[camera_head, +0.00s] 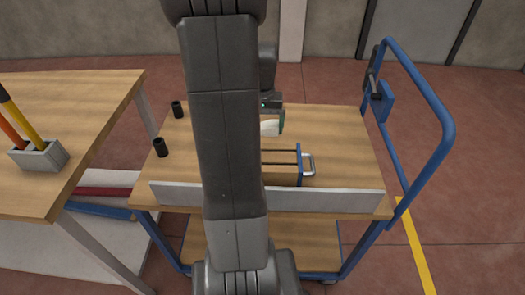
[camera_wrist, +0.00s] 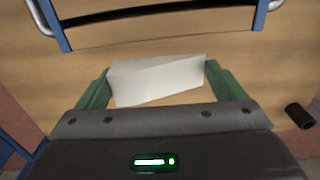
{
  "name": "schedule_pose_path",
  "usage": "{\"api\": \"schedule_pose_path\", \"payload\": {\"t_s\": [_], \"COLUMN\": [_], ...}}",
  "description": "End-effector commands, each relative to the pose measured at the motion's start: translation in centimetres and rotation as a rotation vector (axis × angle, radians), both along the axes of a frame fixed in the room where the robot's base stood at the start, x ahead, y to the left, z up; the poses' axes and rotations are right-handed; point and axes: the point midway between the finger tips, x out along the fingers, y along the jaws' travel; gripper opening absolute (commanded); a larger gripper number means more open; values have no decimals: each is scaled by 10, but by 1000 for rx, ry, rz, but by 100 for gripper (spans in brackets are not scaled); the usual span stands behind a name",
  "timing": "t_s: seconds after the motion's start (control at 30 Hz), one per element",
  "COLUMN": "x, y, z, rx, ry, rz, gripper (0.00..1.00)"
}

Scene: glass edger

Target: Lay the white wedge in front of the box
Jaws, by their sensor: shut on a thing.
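The white wedge (camera_wrist: 155,82) sits between the two green fingers of my gripper (camera_wrist: 157,72), which are shut on it at both ends. In the head view, the wedge (camera_head: 269,128) shows as a small white patch just right of my arm, on the far side of the box. The wooden box (camera_head: 283,173) has blue end edging, dark slots in its top and a metal handle. My arm hides its left part. In the wrist view the box (camera_wrist: 150,27) lies ahead of the wedge, apart from it. I cannot tell whether the wedge touches the wood below.
The box stands on a wooden-topped cart (camera_head: 345,150) with a grey front lip (camera_head: 330,199) and a blue push handle (camera_head: 425,165). Black posts (camera_head: 160,147) stand at its left. A workbench (camera_head: 75,100) with a grey tool holder (camera_head: 40,157) is further left. The cart's right side is clear.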

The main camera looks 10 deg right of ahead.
Motion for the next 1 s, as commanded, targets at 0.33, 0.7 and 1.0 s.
{"api": "schedule_pose_path", "payload": {"t_s": [0.33, 0.7, 1.0], "x": [0, 0, 0], "y": [0, 0, 0], "z": [-57, -101, -103], "rx": [0, 0, 0], "ry": [0, 0, -1], "rz": [0, 0, 0], "gripper": [63, 63, 63]}}
